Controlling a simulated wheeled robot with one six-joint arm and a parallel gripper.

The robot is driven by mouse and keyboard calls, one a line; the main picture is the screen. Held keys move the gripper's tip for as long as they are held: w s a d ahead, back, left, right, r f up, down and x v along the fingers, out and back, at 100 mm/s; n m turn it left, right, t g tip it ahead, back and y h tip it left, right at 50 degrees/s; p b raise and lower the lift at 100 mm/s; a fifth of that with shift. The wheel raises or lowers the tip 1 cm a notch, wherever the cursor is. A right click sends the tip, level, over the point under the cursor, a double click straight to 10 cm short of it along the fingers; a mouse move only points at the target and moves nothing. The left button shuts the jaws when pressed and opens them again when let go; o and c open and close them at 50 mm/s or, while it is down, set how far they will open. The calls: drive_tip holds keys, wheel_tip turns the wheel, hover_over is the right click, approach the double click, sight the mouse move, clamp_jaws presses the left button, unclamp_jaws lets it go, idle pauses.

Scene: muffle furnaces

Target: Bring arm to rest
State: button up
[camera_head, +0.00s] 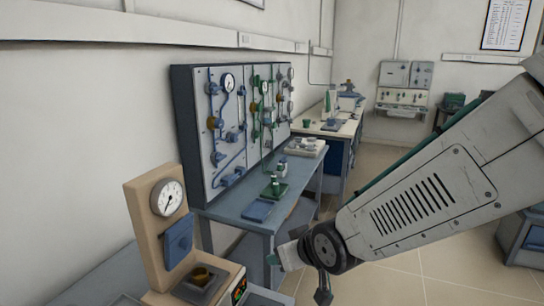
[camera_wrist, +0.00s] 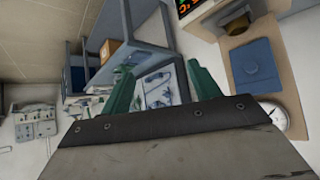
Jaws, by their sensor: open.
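My arm (camera_head: 430,205) reaches in from the right of the head view and slopes down to the left. My gripper (camera_head: 297,276) is at its lower end, in front of the blue-grey bench and right of the beige gauge unit. In the wrist view my gripper (camera_wrist: 163,85) shows two green fingers spread apart with nothing between them. The fingers touch nothing that I can see.
The beige unit (camera_head: 148,220) with a dial and brown cup (camera_head: 200,275) stands at the lower left; its blue panel shows in the wrist view (camera_wrist: 254,66). A blue-grey bench (camera_head: 232,208) stands under a piped panel (camera_head: 203,90). Floor (camera_head: 400,280) is open below my arm.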

drive_tip(key=s+d+r+m+g+h, duration=0.25)
drive_tip(key=s+d, duration=0.25)
drive_tip(key=d, duration=0.3)
drive_tip(key=s+d+r+m+g+h, duration=0.1)
drive_tip(key=s+d+r, duration=0.35)
drive_tip(key=d, duration=0.45)
drive_tip(key=s+d+r+m+g, duration=0.1)
drive_tip(key=s+d, duration=0.2)
drive_tip(key=s, duration=0.3)
drive_tip(key=s+d+r+m+g, duration=0.1)
drive_tip(key=s+d+r+g, duration=0.1)
drive_tip(key=s, duration=0.5)
drive_tip(key=shift+s+d+h, duration=0.2)
drive_tip(key=shift+d+h, duration=0.25)
drive_tip(key=shift+d, duration=0.1)
drive_tip(key=shift+r, duration=0.1)
